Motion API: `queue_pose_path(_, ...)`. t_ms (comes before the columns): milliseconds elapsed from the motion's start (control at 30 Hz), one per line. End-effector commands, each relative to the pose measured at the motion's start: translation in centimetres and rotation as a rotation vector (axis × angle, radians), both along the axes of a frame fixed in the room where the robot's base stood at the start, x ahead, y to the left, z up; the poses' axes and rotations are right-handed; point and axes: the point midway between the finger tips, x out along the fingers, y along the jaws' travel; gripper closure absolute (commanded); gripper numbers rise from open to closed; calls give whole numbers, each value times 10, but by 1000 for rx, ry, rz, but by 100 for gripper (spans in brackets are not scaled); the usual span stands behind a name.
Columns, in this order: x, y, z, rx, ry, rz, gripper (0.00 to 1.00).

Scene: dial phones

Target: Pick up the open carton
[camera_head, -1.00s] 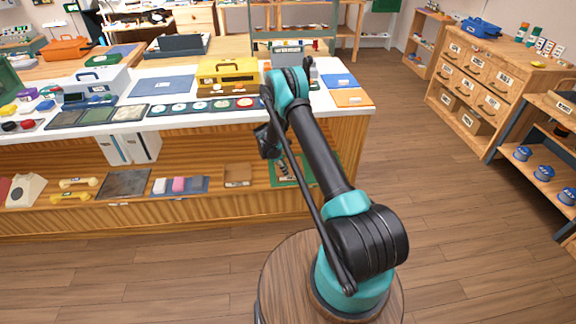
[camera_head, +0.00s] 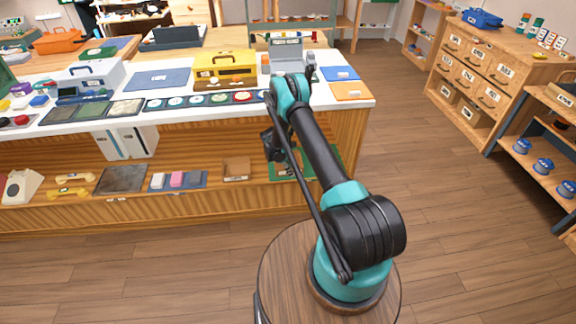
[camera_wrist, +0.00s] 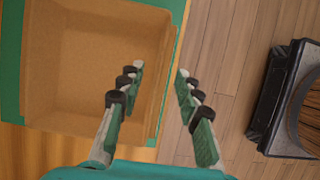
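The open carton (camera_wrist: 75,70) is a tan, empty-looking box with its open top facing the wrist camera. It fills the left of the wrist view and stands on a green surface (camera_wrist: 10,70). My gripper (camera_wrist: 159,70) is open at the carton's right wall. Its left finger overlaps the carton's inside and its right finger lies over the floor side, with the wall between them in the picture. Contact cannot be told. In the head view my gripper (camera_head: 275,147) is a dark shape at the counter's lower shelf, and my arm hides most of the green mat (camera_head: 335,161).
A small brown box (camera_head: 236,168) sits on the lower shelf left of the gripper. The white counter top (camera_head: 330,101) overhangs this shelf. A dark-framed object (camera_wrist: 290,100) stands at the right in the wrist view. Open wood floor (camera_head: 430,220) lies right of my arm.

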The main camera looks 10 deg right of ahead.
Motion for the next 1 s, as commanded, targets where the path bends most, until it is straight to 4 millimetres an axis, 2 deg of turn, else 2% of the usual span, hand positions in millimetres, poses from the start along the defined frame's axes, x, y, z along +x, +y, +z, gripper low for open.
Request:
queue_pose_path(167, 0, 0, 0, 0, 0, 0, 67)
queue_pose_path(433, 0, 0, 0, 0, 0, 0, 100)
queue_pose_path(1000, 1, 1, 3, 0, 0, 0, 100)
